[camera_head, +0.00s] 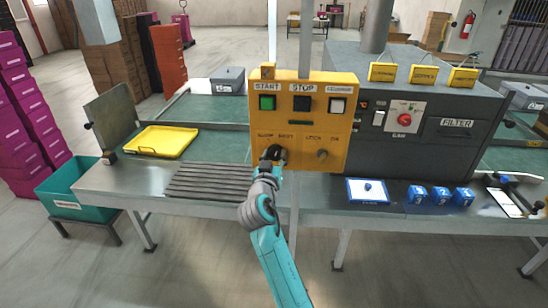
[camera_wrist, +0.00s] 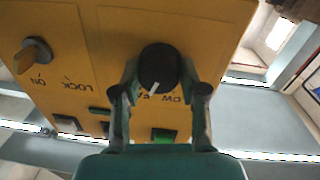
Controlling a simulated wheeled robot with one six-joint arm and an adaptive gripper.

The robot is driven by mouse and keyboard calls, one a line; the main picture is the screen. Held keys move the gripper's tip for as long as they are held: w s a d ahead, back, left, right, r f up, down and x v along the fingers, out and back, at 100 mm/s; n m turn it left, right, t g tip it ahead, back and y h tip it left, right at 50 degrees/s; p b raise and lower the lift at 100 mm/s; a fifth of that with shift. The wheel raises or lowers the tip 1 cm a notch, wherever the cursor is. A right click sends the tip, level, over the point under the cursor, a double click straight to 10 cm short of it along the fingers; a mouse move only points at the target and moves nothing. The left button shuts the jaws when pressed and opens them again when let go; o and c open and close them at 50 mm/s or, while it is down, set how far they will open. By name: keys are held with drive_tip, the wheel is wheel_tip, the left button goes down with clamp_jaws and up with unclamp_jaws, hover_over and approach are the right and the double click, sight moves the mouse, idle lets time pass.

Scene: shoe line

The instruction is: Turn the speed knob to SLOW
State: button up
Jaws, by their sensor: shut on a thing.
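The yellow control box (camera_head: 335,120) stands upright above the line. Its black speed knob (camera_wrist: 158,62) is in the middle of the wrist view, where the box appears upside down. The knob's white pointer mark aims downward and slightly left there, between the SLOW and FAST labels, which are partly hidden by the fingers. My gripper (camera_wrist: 159,80) has one finger on each side of the knob and is shut on it. In the head view my gripper (camera_head: 273,158) covers most of the knob, below the SLOW and FAST labels (camera_head: 275,135).
The LOCK key switch (camera_head: 322,155) is right of the knob. Above are a green START button (camera_head: 267,102), a black STOP button (camera_head: 303,103) and a white button (camera_head: 338,105). A grey machine (camera_head: 425,120) stands at right, a yellow tray (camera_head: 162,141) at left.

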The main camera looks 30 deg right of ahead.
drive_tip(key=n, duration=0.5)
drive_tip(key=shift+f+n, duration=0.1)
drive_tip(key=shift+n, duration=0.3)
drive_tip(key=n, duration=0.5)
drive_tip(key=shift+t, duration=0.4)
drive_tip(key=shift+n, duration=0.5)
drive_tip(key=o, duration=1.1)
drive_tip(key=shift+o, duration=0.2)
drive_tip(key=r+v, duration=0.1)
drive_tip(key=v, duration=1.1)
drive_tip(key=shift+f, duration=0.45)
drive_tip(key=shift+d, duration=0.1)
drive_tip(key=shift+s+f, duration=0.1)
